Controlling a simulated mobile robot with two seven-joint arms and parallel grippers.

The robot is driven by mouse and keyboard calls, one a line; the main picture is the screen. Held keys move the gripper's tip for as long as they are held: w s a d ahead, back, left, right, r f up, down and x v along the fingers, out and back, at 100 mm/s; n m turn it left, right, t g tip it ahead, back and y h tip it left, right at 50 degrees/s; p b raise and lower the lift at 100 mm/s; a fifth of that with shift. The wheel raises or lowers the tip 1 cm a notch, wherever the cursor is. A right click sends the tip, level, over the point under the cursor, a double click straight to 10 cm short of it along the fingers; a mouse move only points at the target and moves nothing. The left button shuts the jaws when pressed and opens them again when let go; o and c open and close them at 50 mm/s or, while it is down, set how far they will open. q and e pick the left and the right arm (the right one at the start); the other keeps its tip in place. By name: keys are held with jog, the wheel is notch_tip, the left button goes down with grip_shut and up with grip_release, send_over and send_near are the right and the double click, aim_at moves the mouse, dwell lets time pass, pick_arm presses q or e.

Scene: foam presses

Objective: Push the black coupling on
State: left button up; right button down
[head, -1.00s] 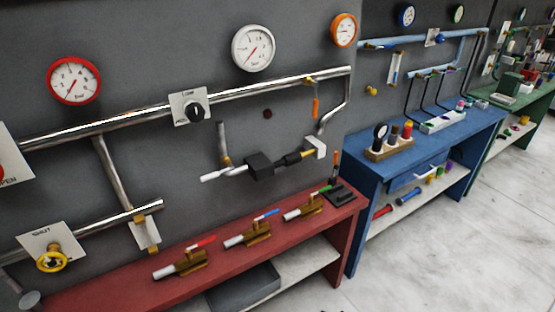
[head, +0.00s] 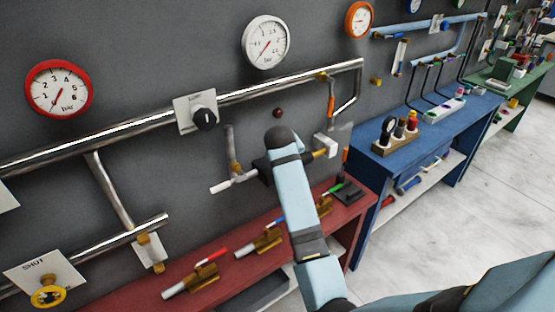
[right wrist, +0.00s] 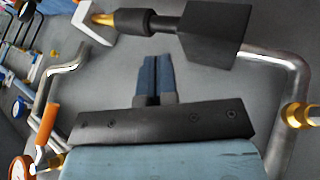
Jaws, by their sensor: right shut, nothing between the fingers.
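The black coupling (right wrist: 135,22) is a short dark cylinder on a brass rod (right wrist: 103,18). A narrower dark neck lies between it and a large black block (right wrist: 215,35). I cannot tell whether coupling and neck are joined. The rod's other end meets a white bracket (right wrist: 92,22). In the head view the black block (head: 262,170) and white bracket (head: 325,146) show on either side of my right arm, which hides the coupling. My right gripper (right wrist: 155,60) is shut and empty. Its blue fingertips point at the gap below the coupling and block, apart from them. My left gripper is out of view.
A steel pipe (head: 110,132) runs along the grey wall, with a knob plate (head: 198,113) and gauges above. Below is a red bench (head: 130,290) with lever valves (head: 260,243). A blue bench (head: 440,135) stands to the right. Floor at right is clear.

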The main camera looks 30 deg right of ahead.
jog(key=shift+w+a+r, duration=0.1)
jog(key=shift+w+r, duration=0.25)
jog(key=shift+r, duration=0.15)
jog(key=p+x, duration=0.1)
jog(key=x, duration=0.9)
jog(key=shift+s, duration=0.1)
